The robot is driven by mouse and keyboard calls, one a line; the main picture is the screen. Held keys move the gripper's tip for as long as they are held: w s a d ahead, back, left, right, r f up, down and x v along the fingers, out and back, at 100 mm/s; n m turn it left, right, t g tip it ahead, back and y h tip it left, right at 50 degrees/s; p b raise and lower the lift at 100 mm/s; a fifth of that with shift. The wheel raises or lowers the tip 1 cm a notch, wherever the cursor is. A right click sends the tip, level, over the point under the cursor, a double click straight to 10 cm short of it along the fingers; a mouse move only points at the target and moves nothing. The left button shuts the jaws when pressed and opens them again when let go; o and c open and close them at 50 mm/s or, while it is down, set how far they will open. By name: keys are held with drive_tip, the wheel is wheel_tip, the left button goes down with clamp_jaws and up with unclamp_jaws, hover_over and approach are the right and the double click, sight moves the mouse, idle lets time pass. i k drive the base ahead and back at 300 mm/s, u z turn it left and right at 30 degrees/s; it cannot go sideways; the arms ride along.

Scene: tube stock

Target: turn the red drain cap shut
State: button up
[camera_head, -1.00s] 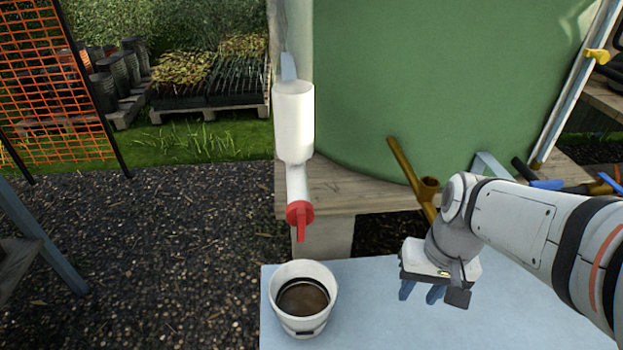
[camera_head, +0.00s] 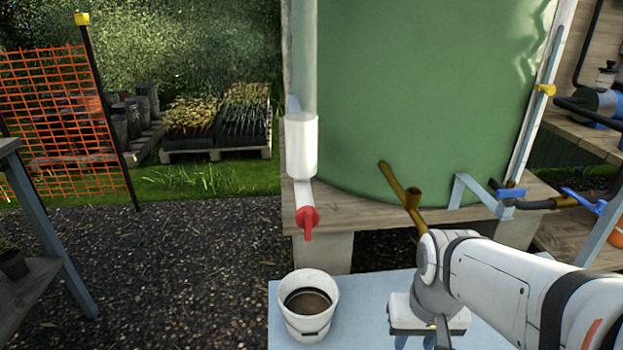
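The red drain cap (camera_head: 307,219) sits at the lower end of a white pipe, below a white cylinder (camera_head: 300,146). Its red handle points downward. A white bucket (camera_head: 304,327) with brown contents stands below the cap on the light blue table. My gripper (camera_head: 418,342) is at the bottom of the view, to the right of the bucket and below and to the right of the cap, apart from both. Its fingers point down and are mostly cut off by the frame edge, so their opening does not show.
A large green tank (camera_head: 420,100) stands on a wooden platform (camera_head: 350,212) behind the table. A brown pipe (camera_head: 401,190) juts out near my arm. Blue-handled valves (camera_head: 583,203) are at the right. Gravel (camera_head: 180,270) lies open at the left.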

sight(306, 217)
drive_tip(key=u, duration=2.35)
drive_tip(key=k, duration=2.15)
drive_tip(key=z, duration=0.7)
drive_tip(key=i, duration=1)
drive_tip(key=z, duration=0.15)
